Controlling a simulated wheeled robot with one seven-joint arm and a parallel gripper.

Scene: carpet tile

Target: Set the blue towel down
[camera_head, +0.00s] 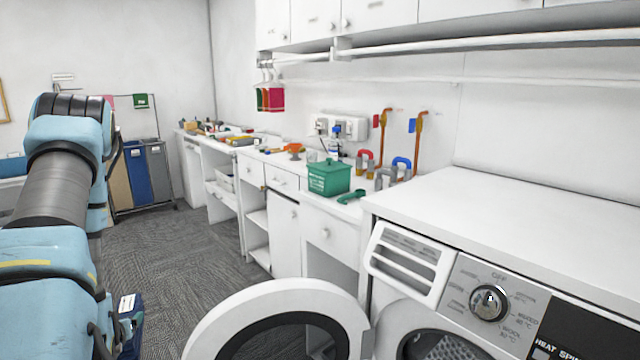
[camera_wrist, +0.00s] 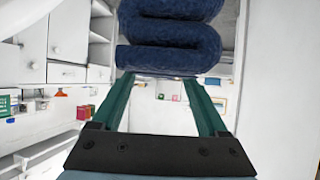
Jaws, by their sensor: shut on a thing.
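The blue towel (camera_wrist: 168,45) is dark blue and folded in thick layers. It shows at the top middle of the wrist view, at the ends of my gripper's green fingers (camera_wrist: 157,77). My gripper is shut on the towel, and the towel's top edge runs out of the picture. In the head view my arm fills the left side, and my gripper cannot be clearly made out there.
A washing machine (camera_head: 490,303) with its round door (camera_head: 285,300) open stands at the front right. The white counter behind it holds a green box (camera_head: 329,178), a green scoop (camera_head: 351,196) and bottles. Bins (camera_head: 137,175) stand at the back left. Carpet (camera_head: 180,260) is open between.

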